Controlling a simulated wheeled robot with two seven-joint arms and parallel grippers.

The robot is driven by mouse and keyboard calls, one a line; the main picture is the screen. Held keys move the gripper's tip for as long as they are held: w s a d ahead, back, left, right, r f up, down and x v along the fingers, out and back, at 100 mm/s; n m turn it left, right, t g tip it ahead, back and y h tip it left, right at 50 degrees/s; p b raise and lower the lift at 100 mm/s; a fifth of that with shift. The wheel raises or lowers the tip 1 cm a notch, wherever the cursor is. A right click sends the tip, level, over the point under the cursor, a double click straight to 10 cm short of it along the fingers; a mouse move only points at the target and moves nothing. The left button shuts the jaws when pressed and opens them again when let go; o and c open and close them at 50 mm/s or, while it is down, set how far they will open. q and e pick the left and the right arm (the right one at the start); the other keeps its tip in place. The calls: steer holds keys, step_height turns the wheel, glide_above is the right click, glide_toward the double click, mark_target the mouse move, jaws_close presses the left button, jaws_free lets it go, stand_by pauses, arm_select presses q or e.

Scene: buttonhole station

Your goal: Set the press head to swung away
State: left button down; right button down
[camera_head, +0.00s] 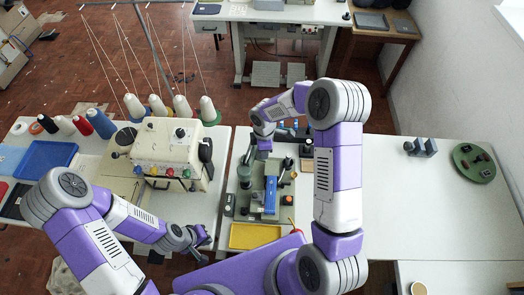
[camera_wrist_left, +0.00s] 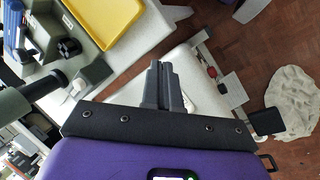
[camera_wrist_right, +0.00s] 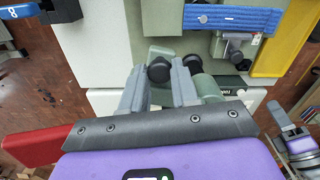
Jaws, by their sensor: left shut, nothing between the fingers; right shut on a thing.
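The grey-green press (camera_head: 257,205) stands on the white table, left of a long blue piece (camera_head: 270,190). In the right wrist view, its rounded green head part (camera_wrist_right: 208,88) shows beside and partly behind my fingers. My right gripper (camera_head: 256,153) is over the far end of the press. In its wrist view the right gripper (camera_wrist_right: 158,82) is shut on a black knob (camera_wrist_right: 158,68) by the green part; the contact is partly hidden. My left gripper (camera_head: 205,238) is shut and empty near the table's front edge. Its closed fingers show in the left wrist view (camera_wrist_left: 165,85).
A yellow tray (camera_head: 254,237) lies in front of the press. A cream machine with coloured knobs (camera_head: 172,152) stands to the left, with thread cones behind it. A round green plate (camera_head: 473,162) and a small blue-grey block (camera_head: 420,147) are at right. The right tabletop is mostly clear.

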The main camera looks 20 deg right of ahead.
steer(key=shift+w, duration=0.15)
steer(key=c, duration=0.8)
jaws_free()
steer(key=shift+c, duration=0.2)
step_height(320, 180, up, 8)
steer(key=shift+f, duration=0.15)
steer(key=shift+f, duration=0.15)
